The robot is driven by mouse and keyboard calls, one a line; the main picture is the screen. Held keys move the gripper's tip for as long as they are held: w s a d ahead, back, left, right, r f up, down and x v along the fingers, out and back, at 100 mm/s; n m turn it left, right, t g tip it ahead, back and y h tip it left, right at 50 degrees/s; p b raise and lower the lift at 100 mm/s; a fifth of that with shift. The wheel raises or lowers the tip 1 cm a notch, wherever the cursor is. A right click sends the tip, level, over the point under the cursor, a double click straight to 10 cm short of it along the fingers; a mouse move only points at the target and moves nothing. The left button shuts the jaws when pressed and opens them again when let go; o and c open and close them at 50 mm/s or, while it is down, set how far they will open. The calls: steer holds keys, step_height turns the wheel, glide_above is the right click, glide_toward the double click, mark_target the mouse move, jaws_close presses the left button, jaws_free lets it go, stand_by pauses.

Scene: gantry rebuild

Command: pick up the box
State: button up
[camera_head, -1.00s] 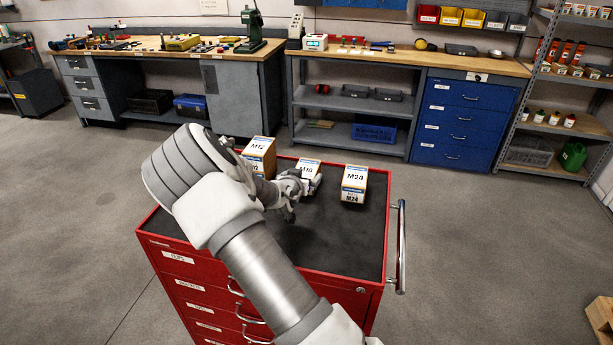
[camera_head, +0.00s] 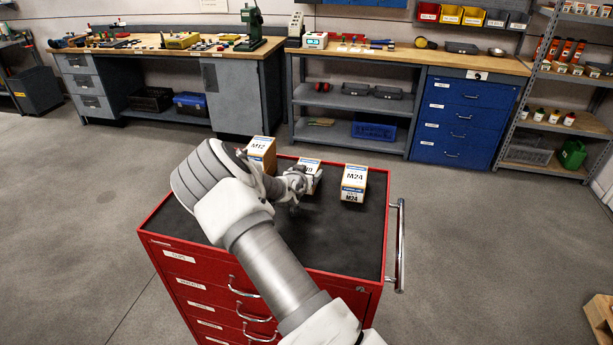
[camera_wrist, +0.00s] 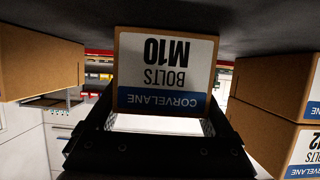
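In the wrist view, the M10 box (camera_wrist: 165,70) appears upside down and centred. The gripper (camera_wrist: 163,122) is open, with one finger along each side edge of the label face. I cannot tell whether the fingers touch the box.
The M12 box (camera_head: 260,151) stands left and the M24 box (camera_head: 353,183) right of the M10 box. They flank it closely in the wrist view. The cart's front top (camera_head: 335,240) is clear. A handle (camera_head: 401,245) edges its right side. Workbenches stand behind.

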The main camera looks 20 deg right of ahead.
steer(key=c, duration=1)
steer(key=shift+r, duration=0.1)
jaws_close()
